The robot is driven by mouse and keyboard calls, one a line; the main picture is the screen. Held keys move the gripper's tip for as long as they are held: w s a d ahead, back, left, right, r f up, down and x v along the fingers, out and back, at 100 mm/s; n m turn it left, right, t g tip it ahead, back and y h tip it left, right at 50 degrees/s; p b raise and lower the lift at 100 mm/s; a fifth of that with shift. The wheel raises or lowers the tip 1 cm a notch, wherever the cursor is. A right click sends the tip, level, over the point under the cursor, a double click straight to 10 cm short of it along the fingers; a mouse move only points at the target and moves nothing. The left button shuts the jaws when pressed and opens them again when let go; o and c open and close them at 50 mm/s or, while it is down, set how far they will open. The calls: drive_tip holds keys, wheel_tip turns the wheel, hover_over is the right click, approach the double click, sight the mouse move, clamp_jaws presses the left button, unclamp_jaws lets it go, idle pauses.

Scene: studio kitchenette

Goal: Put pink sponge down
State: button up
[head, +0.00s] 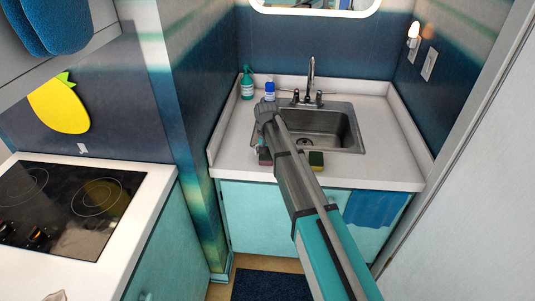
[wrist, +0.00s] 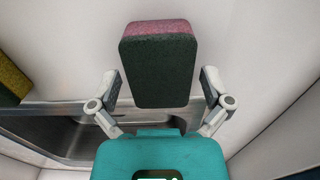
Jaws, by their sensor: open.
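The pink sponge (wrist: 158,31) has a pink layer and a dark green scrub layer. In the wrist view it lies between the two fingers of my gripper (wrist: 160,86), with a visible gap on each side. My gripper is open. In the head view the pink sponge (head: 264,157) shows at the counter's front left, against the white top and partly hidden by my arm. My gripper's fingers are hidden behind my arm in the head view.
A yellow and green sponge (head: 316,160) lies right of my arm on the counter (head: 385,167); it also shows in the wrist view (wrist: 10,77). Behind are the sink (head: 340,130), faucet (head: 311,80), green bottle (head: 247,84) and blue-topped bottle (head: 270,91). A stove (head: 65,205) is left.

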sight(268, 153)
drive_tip(key=shift+f, duration=0.1)
drive_tip(key=r+p, duration=0.2)
drive_tip(key=r, duration=0.1)
drive_tip(key=r+p, duration=0.2)
drive_tip(key=p, duration=0.1)
drive_tip(key=shift+d+r+p, duration=0.2)
drive_tip(key=shift+r+p, duration=0.1)
drive_tip(key=shift+r, duration=0.1)
wheel_tip(268, 153, up, 8)
drive_tip(key=p, duration=0.8)
drive_tip(key=shift+d, duration=0.1)
idle(0.7)
drive_tip(key=s+d, duration=2.2)
drive_tip(key=s, duration=0.4)
drive_tip(key=shift+d, duration=0.35)
